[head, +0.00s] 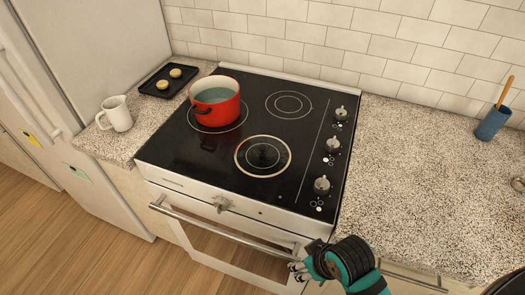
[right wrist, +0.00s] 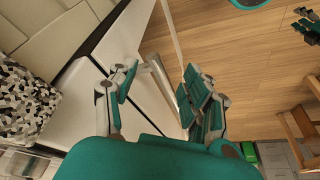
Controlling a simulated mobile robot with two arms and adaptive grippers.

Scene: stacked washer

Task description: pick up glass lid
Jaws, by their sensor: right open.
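The glass lid (head: 262,156) lies flat on the black cooktop, over the front middle burner area. It has a pale round rim and a dark knob in its centre. An orange-red pot (head: 215,104) stands uncovered behind and left of it. My right gripper (head: 296,270) is low in front of the oven, near the right end of its handle, apart from the lid. In the right wrist view my right gripper (right wrist: 153,88) is open, with the oven handle (right wrist: 158,72) showing between its fingers. The lid does not show there.
Control knobs (head: 332,145) line the cooktop's right side. A white mug (head: 117,113) and a black tray (head: 169,80) with two round pieces stand on the left counter. The right speckled counter (head: 415,170) is mostly clear, with a blue utensil cup (head: 492,123) farther right.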

